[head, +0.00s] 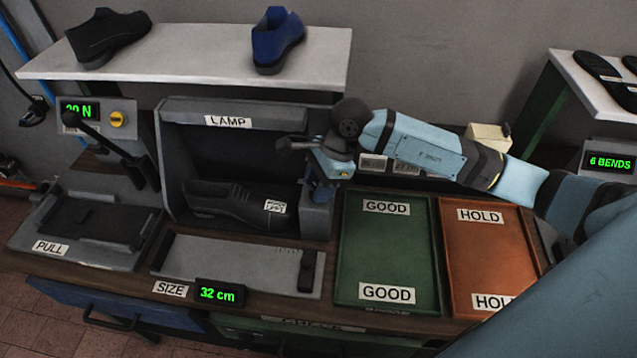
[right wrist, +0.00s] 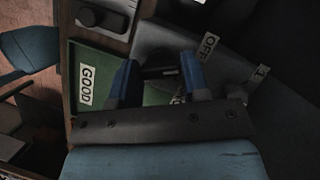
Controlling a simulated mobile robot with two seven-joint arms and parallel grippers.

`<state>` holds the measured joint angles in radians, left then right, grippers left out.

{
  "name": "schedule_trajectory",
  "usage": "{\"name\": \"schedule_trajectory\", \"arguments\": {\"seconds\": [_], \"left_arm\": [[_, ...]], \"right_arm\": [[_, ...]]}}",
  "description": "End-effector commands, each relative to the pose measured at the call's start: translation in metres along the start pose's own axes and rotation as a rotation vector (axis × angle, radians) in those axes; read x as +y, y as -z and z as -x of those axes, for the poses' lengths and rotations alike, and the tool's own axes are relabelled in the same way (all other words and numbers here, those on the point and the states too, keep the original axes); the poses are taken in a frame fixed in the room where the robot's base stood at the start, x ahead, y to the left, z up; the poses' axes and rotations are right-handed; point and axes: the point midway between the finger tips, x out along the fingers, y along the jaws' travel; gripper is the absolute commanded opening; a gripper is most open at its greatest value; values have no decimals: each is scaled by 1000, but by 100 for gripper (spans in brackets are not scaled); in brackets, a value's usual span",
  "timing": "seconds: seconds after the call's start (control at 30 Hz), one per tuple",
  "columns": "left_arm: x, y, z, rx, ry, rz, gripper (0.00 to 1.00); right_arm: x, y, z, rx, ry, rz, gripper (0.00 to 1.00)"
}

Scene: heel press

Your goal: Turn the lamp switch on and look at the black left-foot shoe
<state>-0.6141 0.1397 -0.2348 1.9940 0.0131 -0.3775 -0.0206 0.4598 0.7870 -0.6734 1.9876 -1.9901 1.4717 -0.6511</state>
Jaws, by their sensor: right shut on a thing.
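The lamp box (head: 228,122) stands at the back of the bench, and its inside looks dark. A black shoe (head: 225,203) lies inside it, toe to the right, with a small white label too small to read. Another black shoe (head: 108,38) is on the shelf; I cannot tell left foot from right. My right gripper (head: 322,192) is at the box's right side, pointing down. In the right wrist view its blue fingers (right wrist: 158,68) are shut on a small dark part, the lamp switch (right wrist: 160,72), beside an OFF label. The switch is hidden in the head view. My left gripper is out of view.
A green GOOD tray (head: 388,250) and an orange HOLD tray (head: 490,250) lie empty to the right. A size plate (head: 225,268) reading 32 cm is in front of the box. A pull device (head: 85,222) stands left. A blue shoe (head: 277,42) is on the shelf.

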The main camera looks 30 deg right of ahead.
Motion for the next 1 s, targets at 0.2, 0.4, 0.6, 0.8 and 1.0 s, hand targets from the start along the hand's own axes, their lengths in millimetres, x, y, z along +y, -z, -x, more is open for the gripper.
{"name": "schedule_trajectory", "arguments": {"seconds": [0.2, 0.4, 0.6, 0.8, 1.0], "left_arm": [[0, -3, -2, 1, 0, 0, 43], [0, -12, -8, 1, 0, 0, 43], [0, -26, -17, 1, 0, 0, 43], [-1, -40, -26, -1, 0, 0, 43], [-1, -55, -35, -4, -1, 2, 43]], "right_arm": [[0, 0, -1, 0, 11, -26, 19], [0, 1, -2, 1, 50, -113, 19], [1, 1, -3, -1, 113, -263, 19], [2, 1, -3, -2, 187, -439, 19], [2, 0, -3, -3, 258, -611, 19]]}}
